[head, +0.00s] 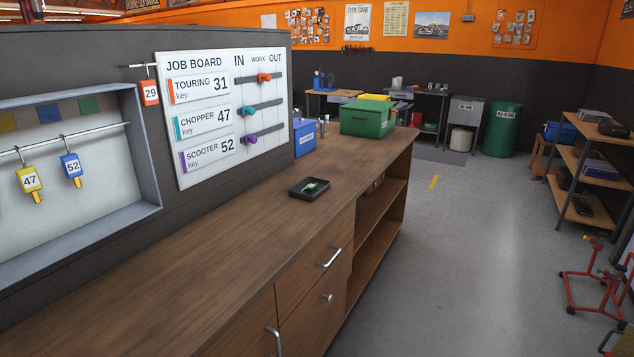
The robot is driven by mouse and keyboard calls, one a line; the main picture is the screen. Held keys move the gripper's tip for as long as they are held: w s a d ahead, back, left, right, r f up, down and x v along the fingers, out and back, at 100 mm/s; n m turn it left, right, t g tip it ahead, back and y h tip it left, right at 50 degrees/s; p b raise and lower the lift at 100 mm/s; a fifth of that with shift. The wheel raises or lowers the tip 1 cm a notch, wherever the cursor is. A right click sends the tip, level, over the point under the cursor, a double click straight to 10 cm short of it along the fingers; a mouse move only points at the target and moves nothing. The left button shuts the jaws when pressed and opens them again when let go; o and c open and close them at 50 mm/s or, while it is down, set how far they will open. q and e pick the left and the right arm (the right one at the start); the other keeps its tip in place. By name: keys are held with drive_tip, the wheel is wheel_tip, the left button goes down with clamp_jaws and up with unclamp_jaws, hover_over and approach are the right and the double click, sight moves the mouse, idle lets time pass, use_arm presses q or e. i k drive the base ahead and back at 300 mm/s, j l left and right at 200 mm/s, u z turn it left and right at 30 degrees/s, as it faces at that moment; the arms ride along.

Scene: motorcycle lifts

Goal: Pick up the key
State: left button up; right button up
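A yellow tag marked 47 (30,180) and a blue tag marked 52 (72,168) hang from a rail inside the open wall cabinet (150,150) at the left. A red-orange tag marked 29 (149,93) hangs from a peg outside the cabinet. A small item with green and white on it (311,186) lies in a black tray (296,192) on the wooden counter (215,250); it is too small to tell whether it is a key. Neither of my grippers is in view.
The job board (222,112) lists touring 31, chopper 47 and scooter 52, with sliders. A green box (367,119) and blue box (304,138) stand at the counter's far end. The near counter is bare. Open floor lies right, with a red stand (592,284) beyond.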

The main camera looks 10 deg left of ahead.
sight(310, 188)
drive_tip(key=i+l+u, duration=0.25)
drive_tip(key=i+l, duration=0.65)
drive_tip(key=i, duration=0.15)
